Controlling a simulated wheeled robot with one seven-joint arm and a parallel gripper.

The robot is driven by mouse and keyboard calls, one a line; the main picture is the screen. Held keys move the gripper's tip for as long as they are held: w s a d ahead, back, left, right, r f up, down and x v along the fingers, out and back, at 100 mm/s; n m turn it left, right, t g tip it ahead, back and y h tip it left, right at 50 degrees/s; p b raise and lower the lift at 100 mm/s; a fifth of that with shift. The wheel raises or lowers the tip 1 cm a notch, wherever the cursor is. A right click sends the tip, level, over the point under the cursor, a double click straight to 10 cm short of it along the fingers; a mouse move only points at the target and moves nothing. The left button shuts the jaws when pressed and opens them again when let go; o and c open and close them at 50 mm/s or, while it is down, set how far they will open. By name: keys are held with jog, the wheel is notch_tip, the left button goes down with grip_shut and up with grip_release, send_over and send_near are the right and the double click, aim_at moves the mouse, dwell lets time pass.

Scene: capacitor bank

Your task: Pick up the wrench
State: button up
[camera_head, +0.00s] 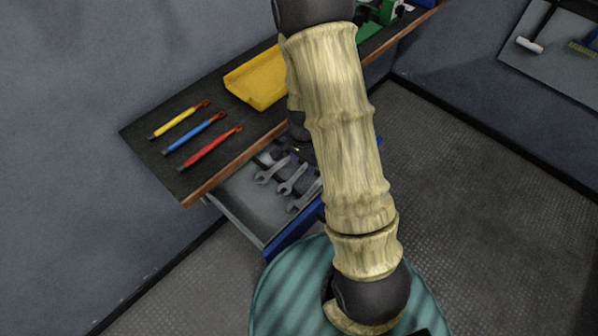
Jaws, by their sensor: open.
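Several grey wrenches lie side by side in an open drawer (245,205) under the workbench. The left wrench (271,170), the middle wrench (292,179) and the right wrench (304,196) show their open-ended heads; my arm partly covers the right side of the drawer. My gripper (298,152) is a dark shape behind my forearm, at the back of the drawer near the far ends of the wrenches. It is open, but its fingers are mostly hidden. I cannot tell whether it touches a wrench.
The workbench (150,150) overhangs the drawer's back with its wooden edge. On it lie yellow (180,119), blue (195,132) and red (203,149) handled tools and a yellow tray (257,80). A tool board (555,60) hangs at right. The floor (480,190) at right is clear.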

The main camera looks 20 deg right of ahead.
jog(key=shift+f, duration=0.25)
dwell(0.5)
grip_shut()
